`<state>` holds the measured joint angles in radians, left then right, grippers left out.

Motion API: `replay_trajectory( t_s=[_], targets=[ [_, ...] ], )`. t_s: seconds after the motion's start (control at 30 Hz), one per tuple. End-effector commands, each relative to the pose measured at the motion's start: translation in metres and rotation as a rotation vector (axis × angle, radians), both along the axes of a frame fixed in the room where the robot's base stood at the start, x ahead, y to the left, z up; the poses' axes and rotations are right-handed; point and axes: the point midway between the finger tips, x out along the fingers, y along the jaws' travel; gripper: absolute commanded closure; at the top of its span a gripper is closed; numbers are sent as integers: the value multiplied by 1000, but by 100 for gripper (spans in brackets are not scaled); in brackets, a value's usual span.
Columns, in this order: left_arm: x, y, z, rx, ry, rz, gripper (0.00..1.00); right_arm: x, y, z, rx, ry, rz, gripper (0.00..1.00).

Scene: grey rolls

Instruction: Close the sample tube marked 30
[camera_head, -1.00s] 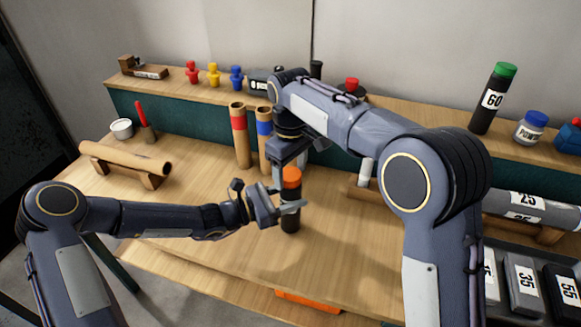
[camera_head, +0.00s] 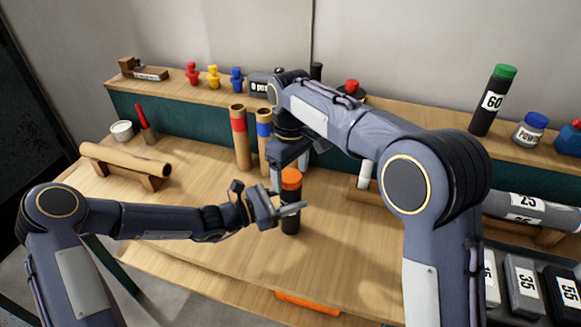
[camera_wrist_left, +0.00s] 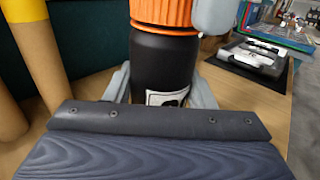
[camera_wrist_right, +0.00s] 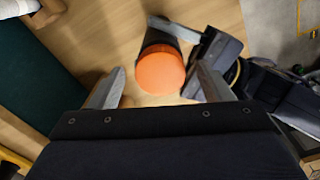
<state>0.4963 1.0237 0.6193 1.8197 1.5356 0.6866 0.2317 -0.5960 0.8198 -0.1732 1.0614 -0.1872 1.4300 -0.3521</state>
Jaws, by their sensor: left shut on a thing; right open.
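A black sample tube (camera_head: 290,219) with an orange cap (camera_head: 291,179) on its top stands upright on the table. In the left wrist view the dark tube body (camera_wrist_left: 160,72) sits between my left fingers, with the orange cap (camera_wrist_left: 160,12) above and a mostly hidden white label low down. My left gripper (camera_head: 283,211) is shut on the tube body. My right gripper (camera_head: 290,160) is open above the cap. In the right wrist view the orange cap top (camera_wrist_right: 160,70) lies between and beyond the open right fingers (camera_wrist_right: 155,85). The number on the label cannot be read.
Two cardboard tubes with red (camera_head: 239,125) and blue (camera_head: 264,128) bands stand behind. A cardboard roll (camera_head: 125,158) lies on a wooden stand at left. A black tube marked 60 (camera_head: 490,105) stands on the back shelf. Labelled grey rolls (camera_head: 525,206) lie at right.

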Motion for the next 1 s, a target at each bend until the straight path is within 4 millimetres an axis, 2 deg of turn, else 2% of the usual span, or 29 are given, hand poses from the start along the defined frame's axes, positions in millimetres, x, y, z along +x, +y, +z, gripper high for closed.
replay_trajectory(
  t_s=[0.17, 0.5, 0.6, 0.8, 1.0],
  targets=[
    [0, 0, 0, 0, 0, 0, 100, 1, 1, 16, 2, -3, 1, 27],
    [0, 0, 0, 0, 0, 0, 100, 1, 1, 87, 2, -5, 0, 27],
    [0, 0, 0, 0, 0, 0, 100, 1, 1, 103, 2, -3, -1, 27],
    [0, 0, 0, 0, 0, 0, 100, 0, 0, 118, 1, -1, 1, 27],
    [0, 0, 0, 0, 0, 0, 100, 0, 0, 120, 0, 0, 1, 27]
  ],
)
